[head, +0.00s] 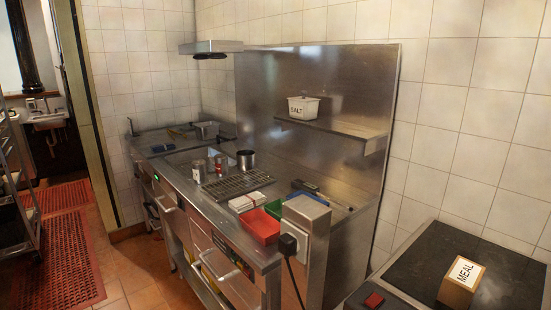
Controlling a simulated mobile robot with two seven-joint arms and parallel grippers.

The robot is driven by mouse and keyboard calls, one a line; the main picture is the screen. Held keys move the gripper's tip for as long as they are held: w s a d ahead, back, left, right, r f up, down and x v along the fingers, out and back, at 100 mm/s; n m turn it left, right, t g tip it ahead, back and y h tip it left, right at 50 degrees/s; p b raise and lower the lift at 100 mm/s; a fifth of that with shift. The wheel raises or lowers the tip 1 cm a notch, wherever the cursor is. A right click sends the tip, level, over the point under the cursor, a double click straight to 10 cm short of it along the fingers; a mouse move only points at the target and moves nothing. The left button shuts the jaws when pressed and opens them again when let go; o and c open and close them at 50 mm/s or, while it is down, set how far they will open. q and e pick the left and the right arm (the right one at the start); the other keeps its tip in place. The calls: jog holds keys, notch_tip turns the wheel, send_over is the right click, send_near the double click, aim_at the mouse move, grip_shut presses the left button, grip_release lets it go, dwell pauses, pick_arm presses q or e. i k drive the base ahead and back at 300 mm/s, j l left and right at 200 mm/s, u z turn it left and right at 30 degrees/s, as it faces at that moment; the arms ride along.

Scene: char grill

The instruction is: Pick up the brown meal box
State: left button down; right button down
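The brown meal box (457,294) sits on the black top of a low unit at the lower right of the head view. A white label reading MEAL covers most of its upper face. Its lower edge lies close to the bottom of the picture. Nothing touches it from above. Neither of my grippers shows in the head view.
The black top (448,254) around the box is mostly bare, with a small red object (373,300) near its front left. A steel grill counter (215,218) stands to the left, holding several cans, red and green trays. A white SALT container (303,107) rests on a wall shelf.

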aim_at(457, 289)
jog(key=z, duration=1.3)
jog(key=l+z, duration=0.2)
jog(key=l, duration=0.3)
jog(key=i+l+z, duration=0.2)
jog(key=l, duration=0.3)
jog(key=i+l+z, duration=0.15)
jog(key=l, duration=0.3)
jog(key=k+l, duration=0.05)
